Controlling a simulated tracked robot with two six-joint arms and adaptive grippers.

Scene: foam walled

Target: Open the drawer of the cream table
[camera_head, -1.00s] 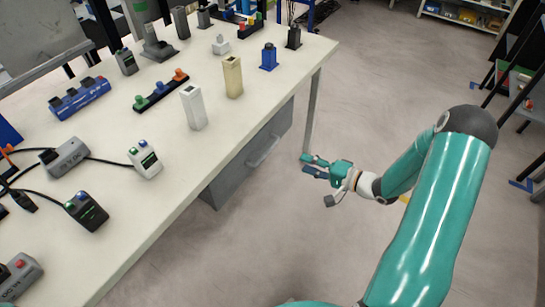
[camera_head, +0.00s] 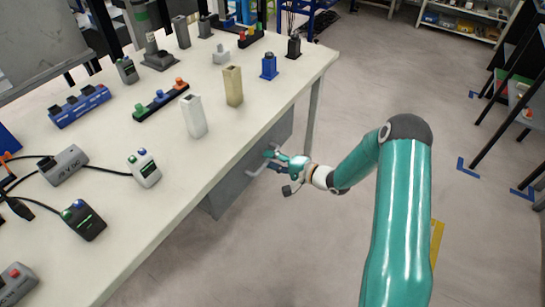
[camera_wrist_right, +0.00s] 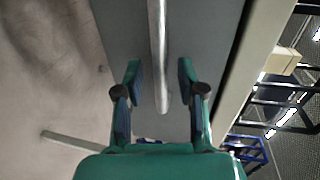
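The cream table (camera_head: 150,215) runs along the left of the head view. Its grey drawer (camera_head: 232,186) hangs under the tabletop, with its front facing right, and looks shut. A bar handle (camera_head: 262,163) stands out from the drawer front. My right gripper (camera_head: 270,155) is at the handle. In the right wrist view the gripper (camera_wrist_right: 160,82) is open, with the handle bar (camera_wrist_right: 158,50) running between its two fingers and a gap on each side. The grey drawer front (camera_wrist_right: 205,40) lies behind the bar. My left gripper is not in view.
The tabletop holds several small devices, including a white block (camera_head: 194,116), a beige block (camera_head: 233,86) and a blue part (camera_head: 269,66). A table leg (camera_head: 314,115) stands beyond the drawer. The floor (camera_head: 300,235) to the right is clear up to a dark shelf rack (camera_head: 510,90).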

